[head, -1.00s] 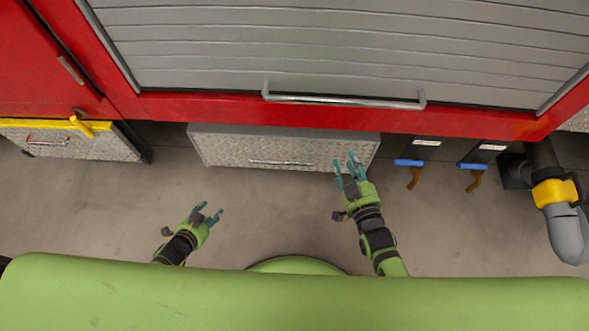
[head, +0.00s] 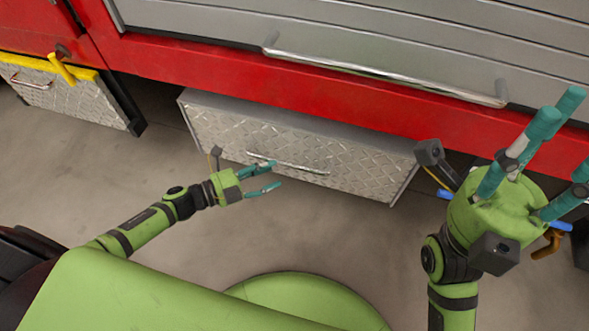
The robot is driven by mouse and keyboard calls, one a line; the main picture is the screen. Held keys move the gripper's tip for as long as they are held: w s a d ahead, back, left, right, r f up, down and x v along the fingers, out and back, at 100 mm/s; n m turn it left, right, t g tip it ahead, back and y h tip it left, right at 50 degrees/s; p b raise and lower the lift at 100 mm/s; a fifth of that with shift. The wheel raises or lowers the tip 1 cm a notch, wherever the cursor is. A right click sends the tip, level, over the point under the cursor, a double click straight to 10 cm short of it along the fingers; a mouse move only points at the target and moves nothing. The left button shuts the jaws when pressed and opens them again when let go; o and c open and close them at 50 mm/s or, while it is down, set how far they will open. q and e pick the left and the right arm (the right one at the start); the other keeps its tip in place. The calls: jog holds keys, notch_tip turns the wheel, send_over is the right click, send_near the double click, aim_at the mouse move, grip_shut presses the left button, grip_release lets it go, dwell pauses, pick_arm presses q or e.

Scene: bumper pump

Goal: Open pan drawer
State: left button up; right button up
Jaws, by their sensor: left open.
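The pan drawer (head: 350,160) is a silver diamond-plate box front below the red truck body, with a thin metal handle (head: 300,168) across its middle. It looks closed. My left gripper (head: 272,176) is open and empty, its teal fingers in front of the left end of the handle. One fingertip overlaps the handle in the picture; I cannot tell whether it touches. My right gripper (head: 548,155) is raised close to the camera at the right, in front of the red panel, with its teal fingers spread apart. It is empty.
A grey roller shutter (head: 300,30) with a long metal bar handle (head: 390,75) is above. A yellow-topped diamond-plate box (head: 65,95) stands at the left. A blue and brown valve lever (head: 548,245) is partly hidden behind my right gripper. The floor below the drawer is clear.

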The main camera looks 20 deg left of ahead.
aim_at(290, 166)
pick_arm(q)
jog(key=b+x, duration=0.2)
jog(key=x, duration=0.4)
jog(key=shift+w+d, duration=0.15)
jog(key=shift+w, duration=0.05)
grip_shut()
